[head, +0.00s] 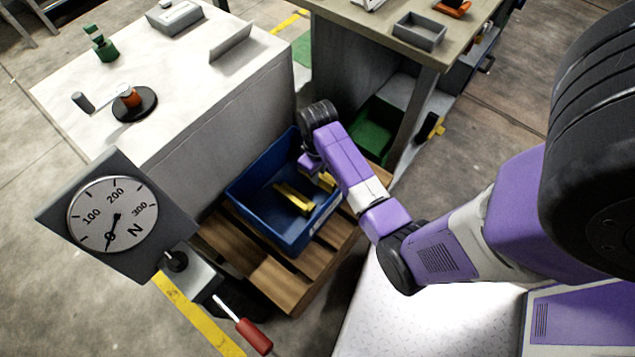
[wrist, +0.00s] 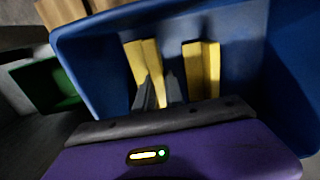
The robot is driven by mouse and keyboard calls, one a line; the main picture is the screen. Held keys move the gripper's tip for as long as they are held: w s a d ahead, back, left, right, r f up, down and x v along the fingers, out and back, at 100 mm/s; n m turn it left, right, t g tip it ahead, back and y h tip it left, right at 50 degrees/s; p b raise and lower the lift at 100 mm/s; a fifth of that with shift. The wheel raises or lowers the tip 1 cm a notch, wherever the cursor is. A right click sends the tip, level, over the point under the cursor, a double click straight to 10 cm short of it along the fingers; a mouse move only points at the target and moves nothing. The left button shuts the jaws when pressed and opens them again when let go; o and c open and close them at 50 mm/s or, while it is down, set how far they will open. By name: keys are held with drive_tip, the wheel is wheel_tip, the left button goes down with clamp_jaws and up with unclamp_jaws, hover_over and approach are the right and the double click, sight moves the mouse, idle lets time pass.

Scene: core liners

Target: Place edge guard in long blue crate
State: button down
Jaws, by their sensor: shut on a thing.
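The long blue crate (head: 258,226) sits on a wooden pallet; its blue wall also shows in the wrist view (wrist: 90,75). My gripper (wrist: 158,95) reaches down into the crate, its dark fingers shut on a yellow edge guard (wrist: 150,62). The held guard is partly hidden by my gripper in the head view (head: 327,181). A second yellow edge guard (wrist: 201,70) lies in the crate beside it, apart from the held one; it also shows in the head view (head: 293,198). I cannot tell whether the held guard touches the crate floor.
The wooden pallet (head: 265,270) extends past the crate. A white-topped bench (head: 180,80) stands behind left, a workbench (head: 350,20) behind right. A green bin (head: 372,132) is beyond the crate. A force gauge (head: 112,215) stands at the front left.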

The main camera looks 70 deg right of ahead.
drive_tip(key=shift+f+b, duration=0.6)
drive_tip(key=shift+f, duration=1.65)
drive_tip(key=shift+f, duration=0.1)
drive_tip(key=c, duration=1.4)
unclamp_jaws()
